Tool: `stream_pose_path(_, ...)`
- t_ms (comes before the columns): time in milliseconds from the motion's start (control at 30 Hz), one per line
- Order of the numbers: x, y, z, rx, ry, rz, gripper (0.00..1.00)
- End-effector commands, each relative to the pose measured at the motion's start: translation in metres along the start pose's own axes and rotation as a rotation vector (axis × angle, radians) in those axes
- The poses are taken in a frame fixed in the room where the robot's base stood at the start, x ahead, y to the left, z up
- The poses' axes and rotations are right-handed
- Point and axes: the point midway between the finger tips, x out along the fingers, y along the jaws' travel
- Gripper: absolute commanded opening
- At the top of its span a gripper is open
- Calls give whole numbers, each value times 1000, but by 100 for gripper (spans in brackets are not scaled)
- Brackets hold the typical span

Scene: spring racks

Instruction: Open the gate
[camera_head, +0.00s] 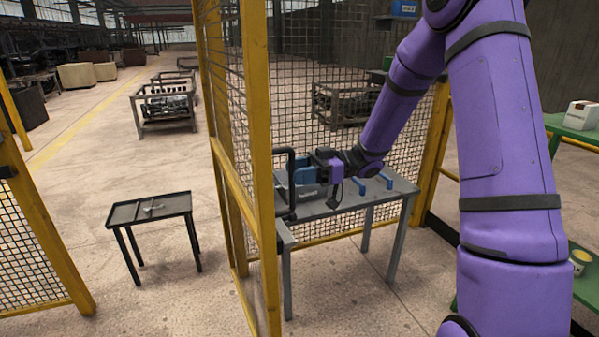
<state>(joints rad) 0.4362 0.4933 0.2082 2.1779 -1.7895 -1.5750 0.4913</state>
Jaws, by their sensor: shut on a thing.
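The gate (257,130) is a yellow-framed panel with black wire mesh, standing upright in the middle of the view. It is seen nearly edge-on and stands open, with a wide gap between it and the fence panel at the left. A black vertical handle (291,182) is on the right side of its near post. My gripper (303,176) reaches in from the right and is shut on the handle. The fingertips are small and partly hidden against the dark handle.
Left fence panel (45,235) bounds the gap. A small dark table (125,212) with a metal item on it stands beyond the gap. A grey table (398,190) with blue items stands behind my gripper. Green shelving (572,130) is at the right. The floor in the gap is clear.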

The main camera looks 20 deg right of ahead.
Motion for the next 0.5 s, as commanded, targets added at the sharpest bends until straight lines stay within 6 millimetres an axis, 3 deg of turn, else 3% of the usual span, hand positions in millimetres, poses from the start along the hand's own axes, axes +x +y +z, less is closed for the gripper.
stream_pose_path(267,-2,0,0,1,0,1,42)
stream_pose_path(500,-34,0,1,1,0,4,42)
